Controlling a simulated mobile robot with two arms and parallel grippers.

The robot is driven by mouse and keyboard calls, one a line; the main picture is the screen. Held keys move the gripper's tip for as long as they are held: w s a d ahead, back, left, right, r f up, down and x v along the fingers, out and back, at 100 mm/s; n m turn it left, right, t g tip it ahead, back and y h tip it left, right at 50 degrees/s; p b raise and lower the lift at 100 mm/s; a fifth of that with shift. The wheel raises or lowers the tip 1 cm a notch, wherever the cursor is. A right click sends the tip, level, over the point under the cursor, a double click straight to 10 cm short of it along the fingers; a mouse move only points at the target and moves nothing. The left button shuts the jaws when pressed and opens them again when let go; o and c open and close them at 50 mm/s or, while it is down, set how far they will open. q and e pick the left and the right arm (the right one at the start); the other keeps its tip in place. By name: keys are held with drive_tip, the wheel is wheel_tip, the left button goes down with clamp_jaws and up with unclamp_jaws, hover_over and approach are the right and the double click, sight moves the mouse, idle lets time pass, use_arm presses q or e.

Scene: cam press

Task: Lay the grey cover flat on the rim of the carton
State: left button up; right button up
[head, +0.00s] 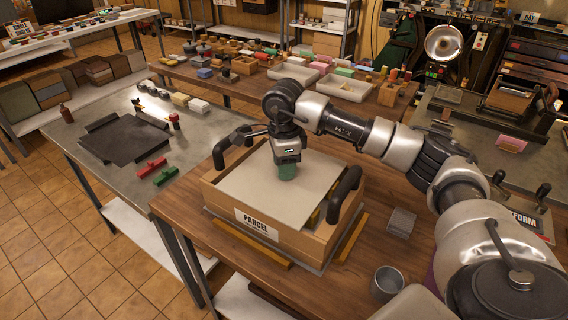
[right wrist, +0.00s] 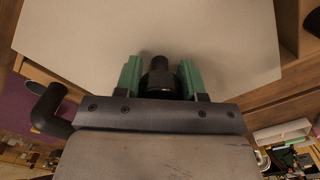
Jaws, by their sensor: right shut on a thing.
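The carton (head: 282,248) is an open wooden-brown box with a PARCEL label, with black curved handles at two sides. The pale grey cover (head: 262,187) lies over its opening, slightly skewed to the rim. A gap at the right shows something yellow inside. I cannot tell whether the cover touches the rim all round. My right gripper (head: 287,173) is above the cover, its green fingers pointing down. In the right wrist view, the gripper (right wrist: 160,80) is shut on the cover's black knob (right wrist: 159,84), with the cover (right wrist: 90,40) spread beyond. My left gripper is not in view.
Yellow strips (head: 250,246) flank the carton on the wooden table. A metal cup (head: 387,282) and a small grey ribbed block (head: 401,221) stand to its right. A metal table (head: 75,141) at the left holds a dark flat sheet (head: 124,138) and red and green pieces.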

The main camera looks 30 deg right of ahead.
drive_tip(key=o, duration=1.1)
wheel_tip(320, 180, up, 11)
drive_tip(key=shift+f+b, duration=0.1)
drive_tip(key=shift+b, duration=0.55)
